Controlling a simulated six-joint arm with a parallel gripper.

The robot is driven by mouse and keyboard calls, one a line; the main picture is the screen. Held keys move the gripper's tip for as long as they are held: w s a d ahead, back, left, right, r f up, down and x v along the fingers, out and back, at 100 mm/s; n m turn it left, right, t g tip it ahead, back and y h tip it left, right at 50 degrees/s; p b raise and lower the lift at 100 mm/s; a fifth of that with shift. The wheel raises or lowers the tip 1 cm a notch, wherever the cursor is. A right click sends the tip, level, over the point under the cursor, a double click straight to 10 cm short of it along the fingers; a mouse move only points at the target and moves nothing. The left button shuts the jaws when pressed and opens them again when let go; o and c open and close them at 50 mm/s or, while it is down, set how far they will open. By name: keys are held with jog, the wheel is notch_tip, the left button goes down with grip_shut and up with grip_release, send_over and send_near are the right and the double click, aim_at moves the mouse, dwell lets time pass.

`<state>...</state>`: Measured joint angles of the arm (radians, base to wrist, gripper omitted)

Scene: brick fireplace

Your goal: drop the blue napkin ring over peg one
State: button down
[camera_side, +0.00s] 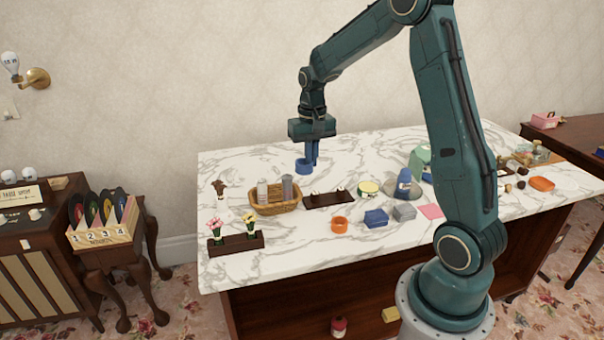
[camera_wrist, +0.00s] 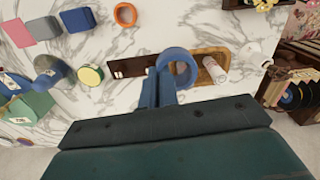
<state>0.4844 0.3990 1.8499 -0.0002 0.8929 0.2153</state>
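The blue napkin ring (camera_side: 303,165) hangs at the fingertips of my gripper (camera_side: 312,160), above the back part of the marble table. In the wrist view the ring (camera_wrist: 192,76) shows its round opening, to the right of the close-set fingertips of my gripper (camera_wrist: 161,76). The fingers are shut on the ring's wall. A dark brown board (camera_side: 328,203) with small white marks lies on the table, nearer the front than the ring. It also shows in the wrist view (camera_wrist: 131,66), partly hidden by the fingers and ring. I cannot make out which peg is one.
A wicker basket (camera_side: 272,208) with two shakers stands left of the board. An orange ring (camera_side: 340,225), a blue block (camera_side: 376,218) and a round yellow-green tin (camera_side: 368,189) lie nearby. A flower holder (camera_side: 236,245) stands at front left. The back left table is clear.

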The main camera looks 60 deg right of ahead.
jog(key=w+d+f+n, duration=0.3)
jog(key=d+f+n, duration=0.3)
jog(key=d+n, duration=0.4)
jog(key=shift+d+f+n, duration=0.15)
jog(key=shift+f+n, duration=0.1)
jog(key=shift+n, duration=0.25)
jog(key=shift+w, duration=0.1)
jog(key=shift+f, duration=0.15)
jog(key=shift+f, duration=2.75)
jog(key=shift+f, duration=1.15)
jog(key=c, duration=1.6)
grip_release()
jog(key=shift+r, duration=0.1)
